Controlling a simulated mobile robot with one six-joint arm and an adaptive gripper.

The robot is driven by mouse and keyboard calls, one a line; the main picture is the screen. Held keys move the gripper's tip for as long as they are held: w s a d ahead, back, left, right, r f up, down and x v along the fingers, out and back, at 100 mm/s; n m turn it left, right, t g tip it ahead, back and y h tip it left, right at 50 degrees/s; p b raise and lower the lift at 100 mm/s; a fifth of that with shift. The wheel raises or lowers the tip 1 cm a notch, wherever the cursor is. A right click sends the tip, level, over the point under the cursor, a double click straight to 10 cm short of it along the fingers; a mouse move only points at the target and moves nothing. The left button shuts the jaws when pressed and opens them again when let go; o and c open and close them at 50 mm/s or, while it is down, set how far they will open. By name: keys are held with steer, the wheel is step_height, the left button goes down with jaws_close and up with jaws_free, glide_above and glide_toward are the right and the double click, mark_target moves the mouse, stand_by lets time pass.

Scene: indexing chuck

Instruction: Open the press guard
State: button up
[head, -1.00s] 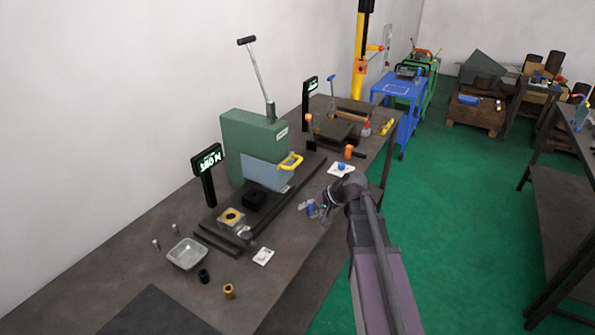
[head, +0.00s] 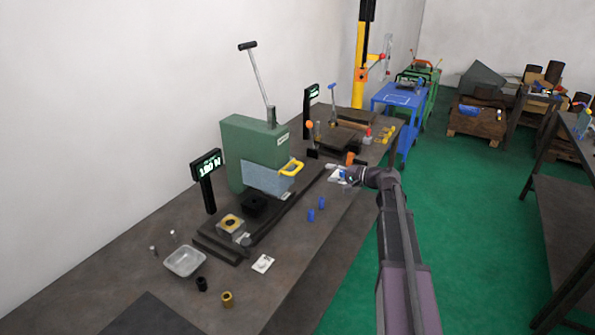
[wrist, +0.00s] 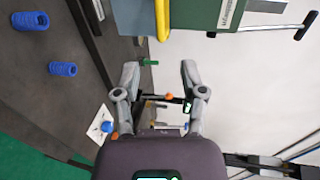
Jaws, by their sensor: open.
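The green press (head: 250,145) stands on the bench with its long lever raised. Its clear bluish guard (head: 266,181) hangs on the front and covers the space below the head; it looks closed. The yellow guard handle (head: 291,168) sticks out from the guard. In the wrist view the yellow handle (wrist: 162,20) is at the top, beside the green press body (wrist: 228,15). My gripper (head: 346,178) is to the right of the handle, apart from it, over the bench's front edge. In the wrist view its two fingers (wrist: 160,72) are spread, with nothing held.
A white card (head: 263,263), metal tray (head: 185,260) and display post (head: 207,180) are nearby. Green floor (head: 465,220) is free at right.

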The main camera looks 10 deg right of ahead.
mark_target(299, 169)
steer(key=shift+w+a, duration=0.1)
steer(key=b+x, duration=0.3)
steer(key=x, duration=1)
steer(key=shift+w+a+f, duration=0.15)
steer(key=shift+w, duration=0.05)
jaws_close()
